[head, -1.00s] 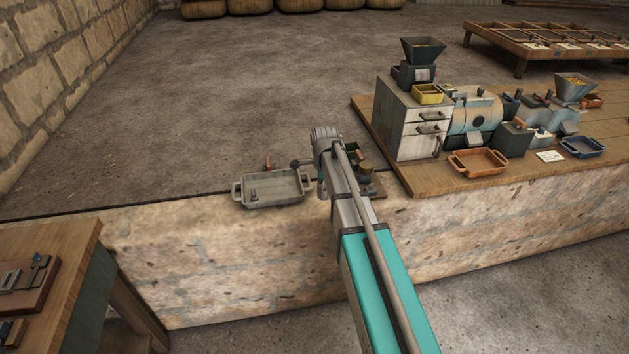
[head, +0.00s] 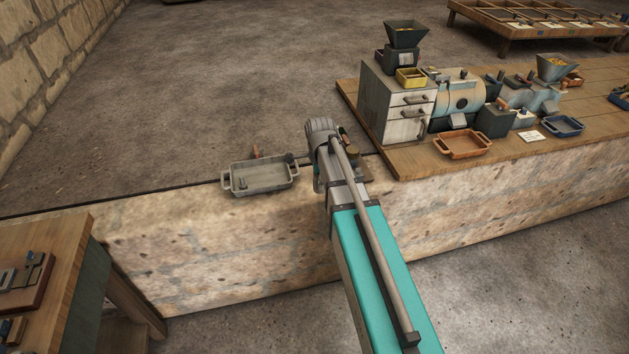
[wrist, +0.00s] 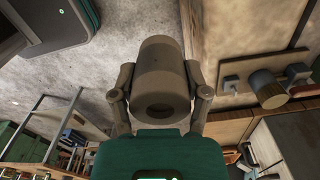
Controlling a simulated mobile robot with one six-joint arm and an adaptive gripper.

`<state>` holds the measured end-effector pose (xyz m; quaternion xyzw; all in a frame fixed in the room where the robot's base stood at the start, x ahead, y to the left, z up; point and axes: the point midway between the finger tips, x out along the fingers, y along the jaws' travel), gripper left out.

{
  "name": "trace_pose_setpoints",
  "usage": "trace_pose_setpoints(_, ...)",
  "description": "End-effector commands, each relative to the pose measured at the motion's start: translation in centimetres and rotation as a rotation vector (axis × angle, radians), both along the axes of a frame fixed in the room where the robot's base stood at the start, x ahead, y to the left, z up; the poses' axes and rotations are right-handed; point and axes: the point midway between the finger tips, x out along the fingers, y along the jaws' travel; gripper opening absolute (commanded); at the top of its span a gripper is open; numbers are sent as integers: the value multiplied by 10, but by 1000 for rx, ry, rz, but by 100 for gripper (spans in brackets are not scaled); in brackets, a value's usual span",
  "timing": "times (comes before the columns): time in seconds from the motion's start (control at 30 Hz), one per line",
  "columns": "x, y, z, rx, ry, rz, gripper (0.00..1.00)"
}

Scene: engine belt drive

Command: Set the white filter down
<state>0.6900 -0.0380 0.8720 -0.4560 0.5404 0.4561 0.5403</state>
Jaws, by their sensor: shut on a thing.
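My gripper (wrist: 160,88) is shut on a cylinder, the filter (wrist: 160,62), in the wrist view. The filter looks dull grey-beige in the shade and has a round dark opening in its near end. One finger lies along each side of it. I cannot tell from these frames how far the filter is above a surface.
A grey two-handled tray (head: 262,178) sits on the ledge left of my wrist. A wooden bench (head: 430,155) at right holds a drawer cabinet (head: 396,112), machines and an orange tray (head: 463,145). In the wrist view, a plate with a round knob (wrist: 268,88) is close at right.

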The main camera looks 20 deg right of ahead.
Motion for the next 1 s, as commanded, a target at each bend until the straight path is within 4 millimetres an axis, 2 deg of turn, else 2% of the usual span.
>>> trace_pose_setpoints(0.33,0,0,5,0,0,0,3)
trace_pose_setpoints(0.73,0,0,40,0,0,0,3)
trace_pose_setpoints(1.0,0,0,41,0,0,0,3)
